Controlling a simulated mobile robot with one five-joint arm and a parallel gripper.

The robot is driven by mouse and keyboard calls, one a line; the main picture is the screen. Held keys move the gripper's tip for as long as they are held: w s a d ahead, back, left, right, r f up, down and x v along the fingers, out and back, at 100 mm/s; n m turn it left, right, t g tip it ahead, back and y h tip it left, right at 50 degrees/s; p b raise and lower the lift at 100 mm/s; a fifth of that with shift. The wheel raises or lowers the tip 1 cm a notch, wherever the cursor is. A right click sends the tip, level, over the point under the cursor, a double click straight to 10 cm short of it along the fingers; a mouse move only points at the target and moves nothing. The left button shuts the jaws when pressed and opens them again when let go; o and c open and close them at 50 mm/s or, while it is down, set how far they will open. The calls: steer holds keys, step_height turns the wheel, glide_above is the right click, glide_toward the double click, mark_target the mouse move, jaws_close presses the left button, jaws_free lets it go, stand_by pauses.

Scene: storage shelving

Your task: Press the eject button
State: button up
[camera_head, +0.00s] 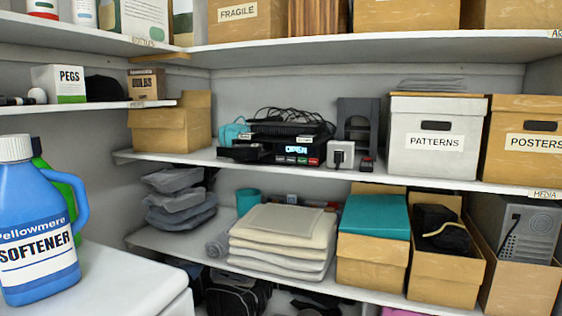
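A black electronic device (262,147) with a lit blue-white display (296,149) sits on the middle shelf at the back. A row of small buttons (297,160) runs along its front below the display, with green and red ones among them. Their labels are too small to read, so I cannot tell which is the eject button. Another dark device (284,129) and a loose black cable (290,115) lie on top of it. My gripper is not in view.
A white box with a plug (341,154) and a small dark object with a red top (367,163) stand right of the device. A PATTERNS box (435,160) is farther right. A blue softener bottle (38,220) stands on a white surface (110,285) at front left.

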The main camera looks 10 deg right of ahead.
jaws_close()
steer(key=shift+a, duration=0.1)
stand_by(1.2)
